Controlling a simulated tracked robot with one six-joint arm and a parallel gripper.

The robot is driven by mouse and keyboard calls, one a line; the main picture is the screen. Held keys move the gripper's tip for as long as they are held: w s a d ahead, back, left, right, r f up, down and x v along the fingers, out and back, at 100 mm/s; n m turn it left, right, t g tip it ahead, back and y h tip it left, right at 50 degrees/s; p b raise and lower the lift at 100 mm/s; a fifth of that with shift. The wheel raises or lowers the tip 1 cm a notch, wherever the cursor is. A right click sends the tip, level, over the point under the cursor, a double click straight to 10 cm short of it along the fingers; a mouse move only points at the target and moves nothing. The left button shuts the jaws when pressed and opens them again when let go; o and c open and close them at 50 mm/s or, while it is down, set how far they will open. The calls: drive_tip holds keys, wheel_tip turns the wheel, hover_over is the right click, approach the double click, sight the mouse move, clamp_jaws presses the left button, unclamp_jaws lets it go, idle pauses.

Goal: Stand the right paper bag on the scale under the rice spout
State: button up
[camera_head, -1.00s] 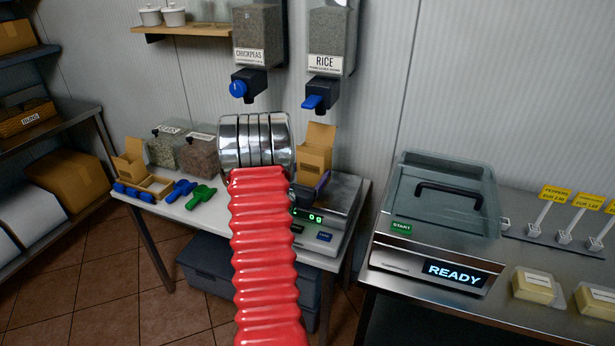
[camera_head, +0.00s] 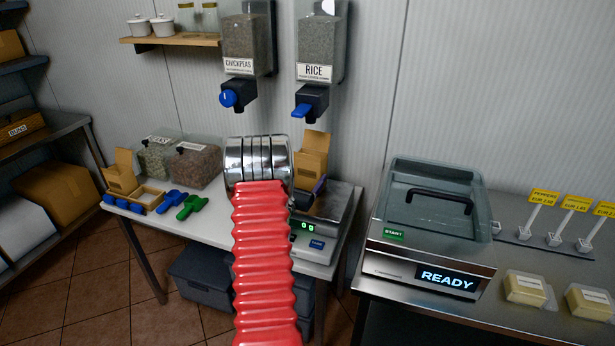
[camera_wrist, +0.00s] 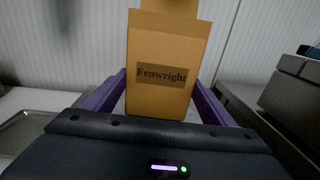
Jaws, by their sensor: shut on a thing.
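The paper bag labelled Fenwright (camera_wrist: 163,76) stands upright with its top open. It also shows in the head view (camera_head: 312,156), below the rice spout (camera_head: 310,104) and over the back of the scale (camera_head: 319,250). My gripper (camera_wrist: 158,98) is shut on the bag, with a purple finger on each side. In the head view my arm hides most of my gripper; part of a purple finger (camera_head: 319,186) shows. I cannot tell whether the bag's base touches the scale plate. Another open paper bag (camera_head: 121,172) stands at the table's left end.
Two clear bins (camera_head: 195,165), a wooden tray (camera_head: 148,197), a blue scoop (camera_head: 172,202) and a green scoop (camera_head: 192,206) lie left of my arm. The chickpeas dispenser (camera_head: 247,45) hangs left of the rice dispenser (camera_head: 318,45). A lidded machine (camera_head: 432,215) stands to the right.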

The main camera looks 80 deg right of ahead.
drive_tip(key=shift+f, duration=0.35)
idle(0.7)
drive_tip(key=o, duration=1.1)
drive_tip(key=shift+a, duration=0.15)
drive_tip(key=a, duration=0.4)
drive_tip(key=w+a, duration=0.1)
drive_tip(key=a, duration=0.4)
drive_tip(key=w+a, duration=0.1)
drive_tip(key=a, duration=0.3)
drive_tip(key=shift+w+a, duration=0.1)
drive_tip(key=shift+a, duration=0.1)
